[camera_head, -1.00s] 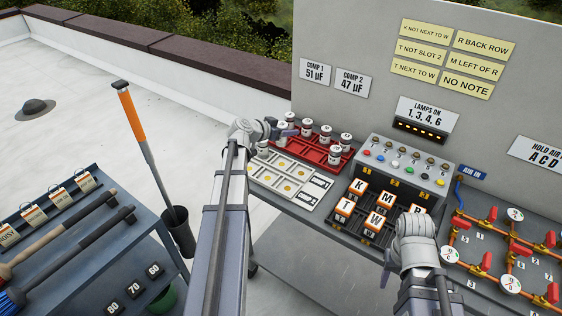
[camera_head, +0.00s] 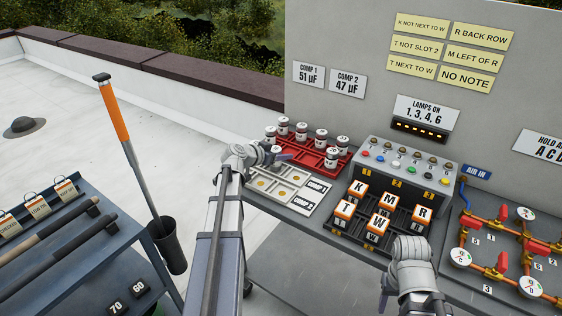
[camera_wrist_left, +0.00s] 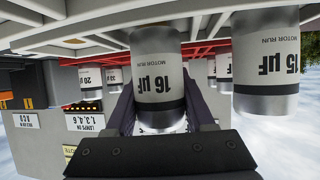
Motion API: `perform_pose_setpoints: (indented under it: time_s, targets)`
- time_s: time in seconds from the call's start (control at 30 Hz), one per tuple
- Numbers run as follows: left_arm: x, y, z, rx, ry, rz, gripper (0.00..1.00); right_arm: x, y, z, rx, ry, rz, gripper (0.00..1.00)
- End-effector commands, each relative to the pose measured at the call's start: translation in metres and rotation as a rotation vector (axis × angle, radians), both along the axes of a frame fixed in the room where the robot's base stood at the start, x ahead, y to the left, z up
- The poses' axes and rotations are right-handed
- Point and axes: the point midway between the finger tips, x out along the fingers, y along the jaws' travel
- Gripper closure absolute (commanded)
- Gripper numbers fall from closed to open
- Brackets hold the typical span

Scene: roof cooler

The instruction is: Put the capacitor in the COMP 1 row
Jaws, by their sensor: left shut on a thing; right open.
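My left gripper (camera_head: 280,157) is shut on a silver capacitor marked 16 µF (camera_wrist_left: 158,80), upright between the fingers in the upside-down left wrist view. In the head view they are at the left front of the red tray (camera_head: 318,160), by the pale rack (camera_head: 262,194) with rows labelled COMP 1 (camera_head: 318,186) and COMP 2 (camera_head: 303,203). A wall sign reads COMP 1 51 µF (camera_head: 308,75). A 15 µF capacitor (camera_wrist_left: 267,65) stands close beside the held one. My right gripper (camera_head: 385,298) is low before the letter blocks, its fingers mostly hidden.
Several other capacitors (camera_head: 321,137) stand in the red tray. A lamp box (camera_head: 408,165), letter blocks (camera_head: 380,200) and orange pipes with red valves (camera_head: 500,240) lie to the right. A tool cart (camera_head: 85,235) stands at left. The rack's round yellow spots look uncovered.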

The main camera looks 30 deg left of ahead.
Motion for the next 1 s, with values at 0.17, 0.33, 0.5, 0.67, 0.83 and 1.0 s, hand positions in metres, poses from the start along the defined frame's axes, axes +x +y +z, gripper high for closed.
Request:
perform_pose_setpoints:
  time_s: [0.17,0.33,0.5,0.67,0.83,1.0]
  targets:
    - [0.0,0.0,-0.0058,0.0,0.0,0.0,1.0,0.0,-0.0001,-0.0058,0.0,0.0,0.0,0.5]
    - [0.0,0.0,-0.0064,0.0,0.0,0.0,1.0,0.0,0.0,-0.0064,0.0,0.0,0.0,0.5]
    - [0.0,0.0,-0.0085,0.0,0.0,0.0,0.39,0.0,0.0,-0.0086,0.0,0.0,0.0,0.5]
    - [0.0,0.0,-0.0085,0.0,0.0,0.0,0.21,0.0,0.0,-0.0085,0.0,0.0,0.0,0.5]
    - [0.0,0.0,-0.0085,0.0,0.0,0.0,0.16,0.0,0.0,-0.0085,0.0,0.0,0.0,0.5]
    - [0.0,0.0,-0.0055,0.0,0.0,0.0,0.16,0.0,0.0,-0.0056,0.0,0.0,0.0,0.5]
